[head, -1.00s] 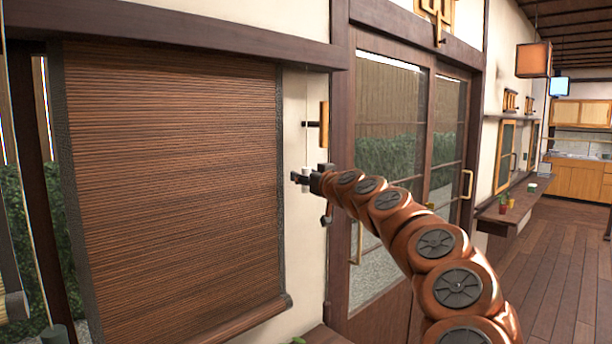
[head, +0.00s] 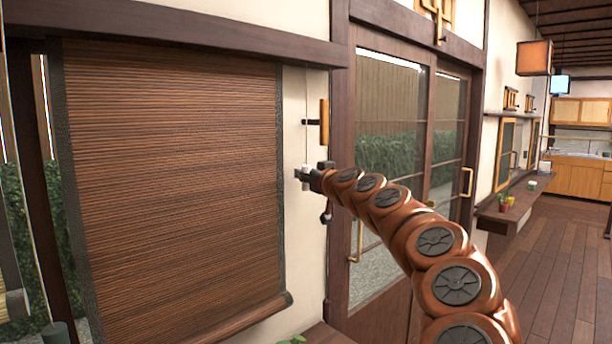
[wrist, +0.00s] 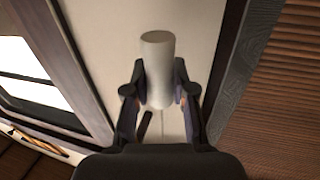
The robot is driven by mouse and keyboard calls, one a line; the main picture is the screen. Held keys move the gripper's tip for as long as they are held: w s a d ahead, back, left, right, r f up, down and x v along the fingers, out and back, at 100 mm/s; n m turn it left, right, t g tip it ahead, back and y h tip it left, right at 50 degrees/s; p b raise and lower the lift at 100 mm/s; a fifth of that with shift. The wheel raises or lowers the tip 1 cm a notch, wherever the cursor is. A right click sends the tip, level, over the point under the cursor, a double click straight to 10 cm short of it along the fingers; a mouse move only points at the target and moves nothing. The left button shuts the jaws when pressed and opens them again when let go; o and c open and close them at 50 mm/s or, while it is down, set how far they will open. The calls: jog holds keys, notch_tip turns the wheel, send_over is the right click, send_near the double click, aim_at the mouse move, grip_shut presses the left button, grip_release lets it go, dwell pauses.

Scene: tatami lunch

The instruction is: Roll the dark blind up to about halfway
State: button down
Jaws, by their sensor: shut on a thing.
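The dark brown slatted blind (head: 175,180) hangs down over the window at the left in the head view, with its bottom bar (head: 240,318) low. Part of it shows at the right of the wrist view (wrist: 285,90). A thin cord (head: 307,110) hangs beside the blind's right edge, with a pale cylindrical pull (wrist: 157,62) on it. My gripper (wrist: 160,92) is shut on this pull, one finger on each side. In the head view my gripper (head: 307,176) is in front of the cream wall, between the blind and the door.
A glazed sliding door (head: 405,130) stands to the right of my gripper. A wooden handle-like piece (head: 324,123) sticks out from the wall just above it. A ledge (head: 515,205) with small pots runs along the wall further right. The wooden floor (head: 550,265) is clear.

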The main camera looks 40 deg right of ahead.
notch_tip(320, 180, down, 23)
jog(key=b, duration=2.3)
jog(key=shift+r, duration=0.2)
jog(key=c, duration=0.9)
grip_release()
jog(key=shift+c, duration=0.2)
jog(key=v, duration=1.2)
jog(key=shift+r, duration=0.1)
